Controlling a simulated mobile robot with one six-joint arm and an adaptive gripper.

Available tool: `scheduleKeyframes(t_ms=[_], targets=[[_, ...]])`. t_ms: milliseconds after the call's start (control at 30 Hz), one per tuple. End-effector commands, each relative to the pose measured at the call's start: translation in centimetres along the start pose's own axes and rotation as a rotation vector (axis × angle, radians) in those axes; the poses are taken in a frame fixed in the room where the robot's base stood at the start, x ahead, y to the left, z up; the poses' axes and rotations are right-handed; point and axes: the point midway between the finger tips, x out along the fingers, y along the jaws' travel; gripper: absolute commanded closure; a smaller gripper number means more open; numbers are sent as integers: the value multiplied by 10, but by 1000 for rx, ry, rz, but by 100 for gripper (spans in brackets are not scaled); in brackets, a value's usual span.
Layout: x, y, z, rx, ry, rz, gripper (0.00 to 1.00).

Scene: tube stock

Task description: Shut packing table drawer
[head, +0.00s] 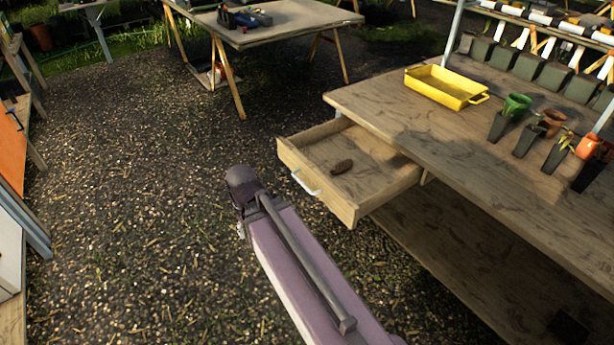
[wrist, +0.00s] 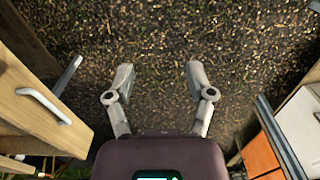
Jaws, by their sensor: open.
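The packing table drawer (head: 342,193) is pulled out from under the wooden packing table (head: 440,150) in the head view. It has a white handle (head: 306,184) on its front, and a brown cone-like object (head: 342,167) lies inside. In the wrist view the drawer front (wrist: 35,100) and its handle (wrist: 43,104) are at the left. My gripper (wrist: 157,78) is open and empty in the wrist view, pointing at the ground, to the right of the drawer and apart from it. In the head view my arm crosses in front of the drawer, and the fingers are hidden.
Another table (head: 270,30) with tools is at the back. An orange panel (head: 12,145) stands at the left edge. The gravel between is clear.

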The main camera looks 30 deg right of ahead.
Motion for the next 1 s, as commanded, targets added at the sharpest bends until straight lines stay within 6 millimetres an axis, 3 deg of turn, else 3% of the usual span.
scheduleKeyframes(t_ms=[33, 167, 567, 1000], targets=[[1, 1, -2, -8, 0, 4, 61], [3, 6, -12, -57, 2, 28, 100], [13, 49, -85, -504, -44, 245, 100], [10, 104, -178, -1102, -272, 508, 100]])
